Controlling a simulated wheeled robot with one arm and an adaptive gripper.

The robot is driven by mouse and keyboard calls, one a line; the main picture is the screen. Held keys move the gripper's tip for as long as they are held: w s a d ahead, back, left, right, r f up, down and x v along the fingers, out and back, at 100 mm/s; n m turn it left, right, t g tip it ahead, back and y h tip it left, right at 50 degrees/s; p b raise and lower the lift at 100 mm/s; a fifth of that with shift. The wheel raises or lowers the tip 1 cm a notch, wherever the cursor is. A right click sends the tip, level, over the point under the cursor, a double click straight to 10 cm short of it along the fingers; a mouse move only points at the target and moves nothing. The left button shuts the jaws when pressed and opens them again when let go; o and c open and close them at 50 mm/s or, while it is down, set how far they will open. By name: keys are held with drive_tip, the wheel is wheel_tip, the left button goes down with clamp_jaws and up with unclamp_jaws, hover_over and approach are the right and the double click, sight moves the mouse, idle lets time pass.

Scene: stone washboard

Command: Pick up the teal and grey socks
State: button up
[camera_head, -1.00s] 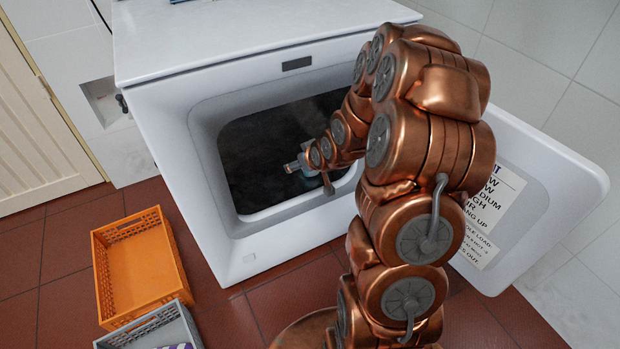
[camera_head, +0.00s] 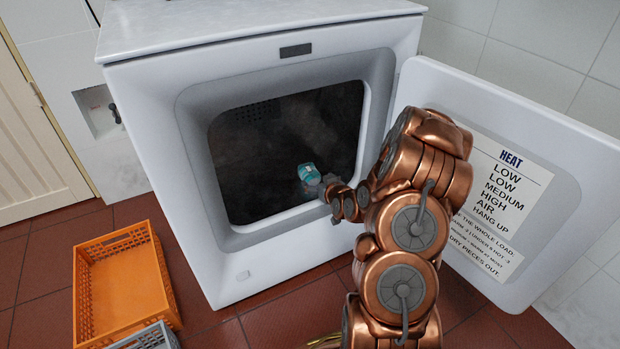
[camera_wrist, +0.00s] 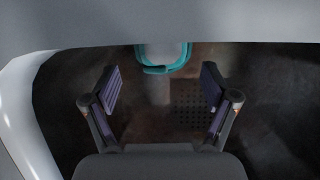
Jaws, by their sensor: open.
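The teal and grey socks (camera_head: 309,175) are inside the dryer drum, low in the opening, just beyond the end of my arm. In the wrist view the socks (camera_wrist: 163,58) show a teal band around a grey part at the top centre, partly cut off by a grey edge above. My gripper (camera_wrist: 160,88) is open, its two dark finger pads spread wide with nothing between them. The socks lie ahead of the fingers, apart from them. In the head view the gripper itself is mostly hidden by my arm and hard to make out.
The white dryer (camera_head: 205,180) has a raised rim around its opening. Its door (camera_head: 545,215) stands open at the right, close to my arm. An orange crate (camera_head: 85,285) and a grey crate (camera_head: 150,338) stand on the red tiles (camera_head: 30,240) at left.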

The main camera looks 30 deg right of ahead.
sight(314, 179)
drive_tip(key=shift+a+b+x, duration=0.1)
drive_tip(key=shift+b+x, duration=0.45)
drive_tip(key=shift+x, duration=0.8)
drive_tip(key=shift+a+b+x, duration=0.15)
drive_tip(key=shift+b+x, duration=0.4)
drive_tip(key=shift+x, duration=0.75)
drive_tip(key=c, duration=1.2)
drive_tip(key=shift+c, duration=0.2)
